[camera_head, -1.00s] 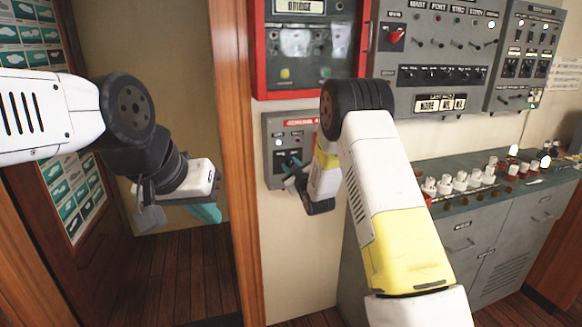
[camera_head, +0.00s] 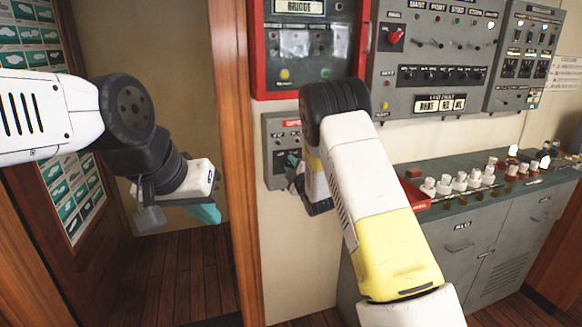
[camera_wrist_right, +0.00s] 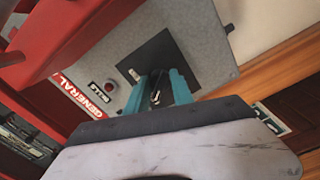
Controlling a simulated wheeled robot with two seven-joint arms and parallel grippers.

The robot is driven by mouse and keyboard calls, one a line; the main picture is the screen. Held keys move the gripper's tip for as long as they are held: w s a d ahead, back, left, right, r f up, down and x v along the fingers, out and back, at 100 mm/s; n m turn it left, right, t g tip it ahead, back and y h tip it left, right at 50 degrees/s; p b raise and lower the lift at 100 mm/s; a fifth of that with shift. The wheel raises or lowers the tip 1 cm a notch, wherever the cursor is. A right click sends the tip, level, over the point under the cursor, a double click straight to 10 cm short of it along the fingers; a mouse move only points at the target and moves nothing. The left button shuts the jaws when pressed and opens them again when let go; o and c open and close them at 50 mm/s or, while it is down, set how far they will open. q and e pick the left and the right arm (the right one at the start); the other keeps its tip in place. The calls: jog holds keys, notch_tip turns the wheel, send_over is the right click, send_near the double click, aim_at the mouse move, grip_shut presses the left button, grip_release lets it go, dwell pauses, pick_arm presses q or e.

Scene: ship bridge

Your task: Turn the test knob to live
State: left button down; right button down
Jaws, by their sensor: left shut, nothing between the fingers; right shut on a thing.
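The grey box (camera_head: 272,178) on the white wall, below the red-framed panel, carries a red label and a black plate. In the right wrist view this grey box (camera_wrist_right: 205,50) shows a black plate (camera_wrist_right: 160,52) and a red "GENERAL" label (camera_wrist_right: 85,97). My right gripper (camera_wrist_right: 160,92) has its teal fingers at the plate, shut on the small test knob (camera_wrist_right: 155,97), which is mostly hidden between them. In the head view my right gripper (camera_head: 293,160) is partly behind my own arm. My left gripper (camera_head: 206,213) is shut and empty, in the air left of the wooden post.
The red-framed panel (camera_head: 257,60) hangs just above the grey box. A grey switch panel (camera_head: 430,60) is to its right. A console (camera_head: 480,215) with white and red knobs stands below. A wooden post (camera_head: 236,150) stands left of the box.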

dwell(0.5)
jog(key=c, duration=1.1)
grip_release()
jog(key=v, duration=0.7)
jog(key=shift+s+d, duration=0.15)
jog(key=shift+s, duration=0.2)
